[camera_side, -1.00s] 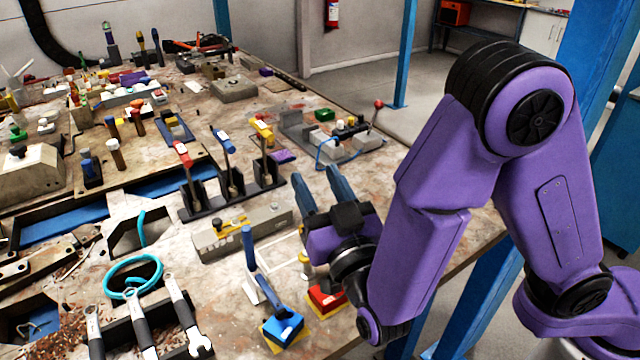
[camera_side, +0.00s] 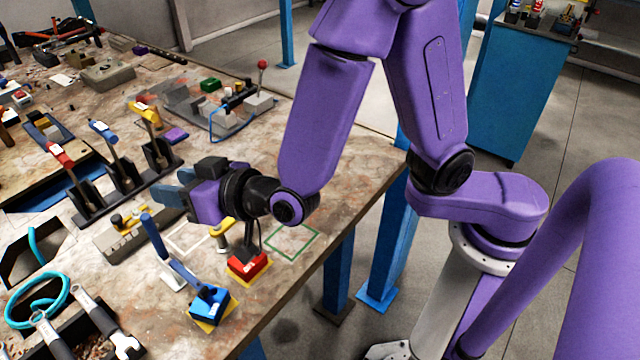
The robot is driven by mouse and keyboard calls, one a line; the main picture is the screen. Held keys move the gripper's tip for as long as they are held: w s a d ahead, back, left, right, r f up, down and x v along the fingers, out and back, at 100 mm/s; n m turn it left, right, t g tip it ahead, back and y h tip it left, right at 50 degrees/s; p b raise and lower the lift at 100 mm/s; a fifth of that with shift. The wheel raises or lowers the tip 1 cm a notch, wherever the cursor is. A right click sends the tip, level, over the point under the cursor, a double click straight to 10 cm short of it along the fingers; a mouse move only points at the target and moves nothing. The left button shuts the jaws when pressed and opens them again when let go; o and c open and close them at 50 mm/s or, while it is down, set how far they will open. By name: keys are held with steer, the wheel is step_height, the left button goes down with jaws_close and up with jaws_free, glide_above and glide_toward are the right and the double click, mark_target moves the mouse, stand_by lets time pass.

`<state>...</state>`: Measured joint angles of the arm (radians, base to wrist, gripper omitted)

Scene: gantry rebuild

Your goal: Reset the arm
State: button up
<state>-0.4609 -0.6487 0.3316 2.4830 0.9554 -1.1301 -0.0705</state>
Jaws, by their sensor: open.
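My purple arm reaches in from the right over the workbench (camera_side: 345,155). My gripper (camera_side: 170,193) is open, with its two blue-grey fingers pointing left. I see nothing between the fingers. The gripper hangs above the bench, behind the red block (camera_side: 247,265) and the blue block (camera_side: 209,302) in the picture. Both blocks stand on yellow-edged squares near the front edge. The gripper body and wrist hide part of the bench behind them.
A rack with red, blue and yellow levers (camera_side: 118,172) stands left of my gripper. A grey fixture (camera_side: 130,236) lies below left. A green outlined square (camera_side: 293,242) is bare. A red-knobbed lever fixture (camera_side: 255,102) stands at the back. The bench's right part is mostly clear.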

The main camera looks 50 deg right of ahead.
steer(key=s+d+f+n+g+y, duration=0.1)
steer(key=s+d+n+g+y, duration=0.1)
steer(key=s+d+n+g, duration=0.25)
steer(key=s+d+f+n+g+y, duration=0.1)
steer(key=s+f+n+g+y, duration=0.15)
steer(key=s+g, duration=0.45)
steer(key=s+d+n+g+h, duration=0.1)
steer(key=s+d+h, duration=0.3)
steer(key=d, duration=0.6)
steer(key=s+d+r+n+g+h, duration=0.1)
steer(key=s+d+n+g+h, duration=0.1)
steer(key=s+d, duration=0.7)
steer(key=shift+d+r+n+h, duration=0.15)
steer(key=shift+d+n+h, duration=0.65)
steer(key=shift+n, duration=0.3)
